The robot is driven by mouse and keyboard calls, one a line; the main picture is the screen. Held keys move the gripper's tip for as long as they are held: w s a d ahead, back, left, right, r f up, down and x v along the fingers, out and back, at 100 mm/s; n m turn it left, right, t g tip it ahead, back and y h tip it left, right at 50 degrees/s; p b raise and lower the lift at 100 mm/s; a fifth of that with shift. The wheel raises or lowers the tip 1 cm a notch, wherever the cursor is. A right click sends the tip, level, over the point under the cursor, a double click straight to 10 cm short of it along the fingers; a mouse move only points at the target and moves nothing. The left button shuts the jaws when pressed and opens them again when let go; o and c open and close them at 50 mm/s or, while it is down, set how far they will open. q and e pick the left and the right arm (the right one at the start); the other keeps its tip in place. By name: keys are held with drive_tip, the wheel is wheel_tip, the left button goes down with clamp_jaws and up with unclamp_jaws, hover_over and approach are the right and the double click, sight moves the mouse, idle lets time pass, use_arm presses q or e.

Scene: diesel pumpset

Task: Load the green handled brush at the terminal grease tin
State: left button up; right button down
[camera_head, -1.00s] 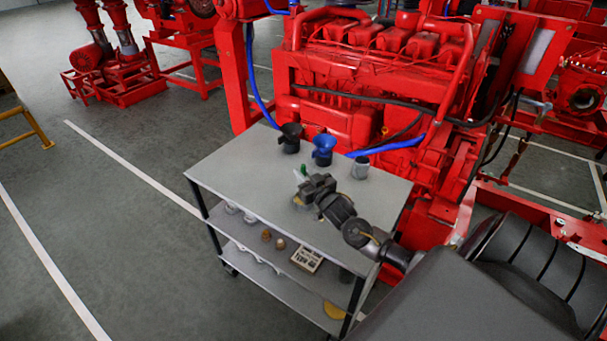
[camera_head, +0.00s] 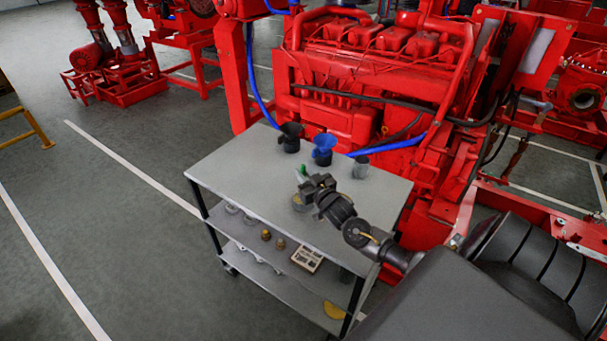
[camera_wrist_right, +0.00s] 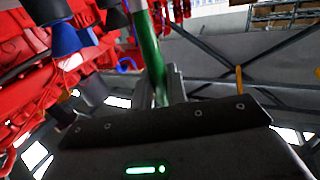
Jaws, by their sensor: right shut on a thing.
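My right gripper (camera_head: 306,186) is shut on the green handled brush (camera_head: 303,169) above the front part of the cart's top. The brush's green handle also shows in the right wrist view (camera_wrist_right: 150,62), standing up out of the fingers. The bristle end is hidden. A round tin (camera_head: 297,205) shows partly beneath the gripper and is mostly covered by it. I cannot tell whether the brush touches it or read a label. My left gripper is not in view.
A grey cart (camera_head: 238,165) carries a black funnel-topped container (camera_head: 290,138), a blue one (camera_head: 323,150) and a grey cup (camera_head: 361,167) along its back edge. Small parts lie on its lower shelf. The red engine (camera_head: 370,80) stands close behind. The cart top's left side is clear.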

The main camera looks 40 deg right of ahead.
sight(304, 165)
drive_tip(key=shift+f, duration=0.35)
drive_tip(key=shift+s+a+f, duration=0.1)
drive_tip(key=shift+f, duration=0.05)
idle(1.2)
wheel_tip(304, 165, up, 7)
drive_tip(key=p, duration=0.6)
drive_tip(key=shift+p, duration=0.3)
idle(0.7)
